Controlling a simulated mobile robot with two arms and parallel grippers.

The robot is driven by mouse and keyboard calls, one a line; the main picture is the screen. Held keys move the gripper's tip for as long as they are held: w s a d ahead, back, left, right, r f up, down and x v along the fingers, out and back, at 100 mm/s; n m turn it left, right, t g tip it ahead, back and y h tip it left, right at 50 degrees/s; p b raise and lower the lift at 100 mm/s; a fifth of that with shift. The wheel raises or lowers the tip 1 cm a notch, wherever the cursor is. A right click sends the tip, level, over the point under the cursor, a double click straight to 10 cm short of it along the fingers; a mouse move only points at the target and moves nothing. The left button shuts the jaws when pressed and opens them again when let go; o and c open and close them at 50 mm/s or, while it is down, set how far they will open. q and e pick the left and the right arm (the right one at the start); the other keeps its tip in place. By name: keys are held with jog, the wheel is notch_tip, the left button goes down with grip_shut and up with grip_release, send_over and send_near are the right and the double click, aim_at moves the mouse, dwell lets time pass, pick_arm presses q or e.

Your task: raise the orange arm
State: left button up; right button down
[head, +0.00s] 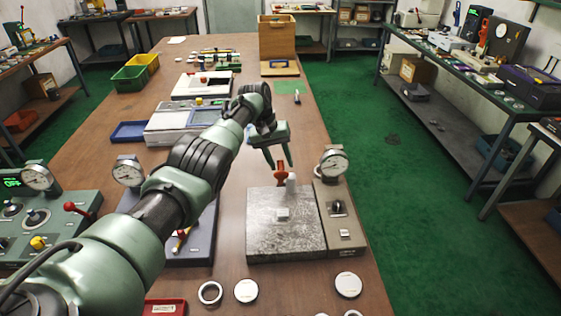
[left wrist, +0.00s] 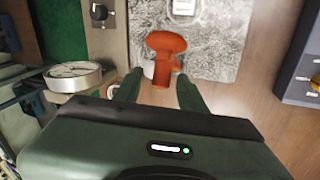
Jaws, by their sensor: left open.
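The orange arm (head: 281,174) stands at the far edge of a grey speckled metal plate (head: 262,238), beside a small white post (head: 291,180). In the left wrist view the orange arm (left wrist: 165,52) shows a wide rounded head and a narrower part reaching toward my gripper. My left gripper (head: 279,163) is open just above and behind the orange arm in the head view. In the left wrist view its two fingers (left wrist: 158,90) are spread, with the narrow end of the orange arm between their lines; I cannot tell whether they touch. My right gripper is not in view.
A dial gauge (head: 333,163) stands on a beige block (head: 340,222) right of the plate. A second dial gauge (head: 128,172) is left of my arm. Several rings and discs (head: 246,291) lie at the near edge. A blue tray (head: 130,131) is farther back.

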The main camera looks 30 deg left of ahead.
pick_arm(q)
jog(key=v, duration=0.7)
jog(key=shift+a+r, duration=0.1)
jog(key=shift+r, duration=0.05)
dwell(1.0)
